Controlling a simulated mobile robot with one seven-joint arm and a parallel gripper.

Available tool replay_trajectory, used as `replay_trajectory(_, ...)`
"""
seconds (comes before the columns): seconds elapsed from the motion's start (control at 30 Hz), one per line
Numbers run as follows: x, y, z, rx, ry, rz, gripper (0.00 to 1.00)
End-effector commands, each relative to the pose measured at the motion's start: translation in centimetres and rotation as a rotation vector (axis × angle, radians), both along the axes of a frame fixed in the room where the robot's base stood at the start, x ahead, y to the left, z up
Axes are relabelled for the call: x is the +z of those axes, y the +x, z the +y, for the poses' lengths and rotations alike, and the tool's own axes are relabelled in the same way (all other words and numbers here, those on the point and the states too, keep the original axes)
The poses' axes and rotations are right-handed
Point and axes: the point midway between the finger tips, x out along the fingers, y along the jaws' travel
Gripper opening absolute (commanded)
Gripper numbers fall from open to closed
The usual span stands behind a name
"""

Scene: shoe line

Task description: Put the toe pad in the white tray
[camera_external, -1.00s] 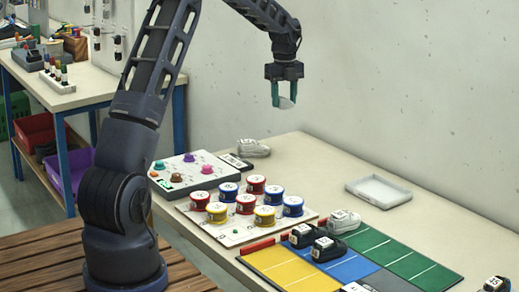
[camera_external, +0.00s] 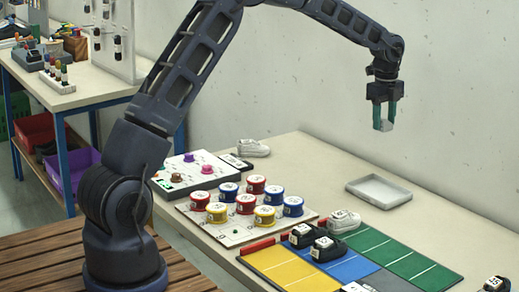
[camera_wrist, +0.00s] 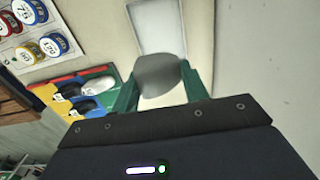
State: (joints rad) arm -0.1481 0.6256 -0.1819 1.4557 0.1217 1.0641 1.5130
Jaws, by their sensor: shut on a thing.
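My gripper (camera_external: 384,114) is shut on the toe pad (camera_external: 382,125), a small grey rounded piece held between the green fingers. In the wrist view the toe pad (camera_wrist: 158,74) looks like a grey, rounded disc at the fingertips (camera_wrist: 158,85). The white tray (camera_external: 378,203) lies on the table near the wall, below my gripper, and looks empty in the external view. In the wrist view the tray (camera_wrist: 160,14) is beyond the toe pad, which covers part of it. The toe pad is held well above the table, apart from the tray.
A coloured mat (camera_external: 385,248) with several shoes lies in front of the tray. A board with several labelled round tins (camera_external: 256,184) and a panel with coloured knobs (camera_external: 195,180) stand left. Table around the tray is clear.

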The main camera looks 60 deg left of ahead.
Motion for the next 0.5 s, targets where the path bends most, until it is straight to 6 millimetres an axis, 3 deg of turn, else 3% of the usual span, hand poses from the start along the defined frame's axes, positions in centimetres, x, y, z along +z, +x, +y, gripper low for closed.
replay_trajectory(0.17, -2.8, -0.1, -0.1, 0.002, 0.000, 0.004, 0.23)
replay_trajectory(0.5, -10.2, 0.0, -0.2, 0.000, 0.000, 0.004, 0.23)
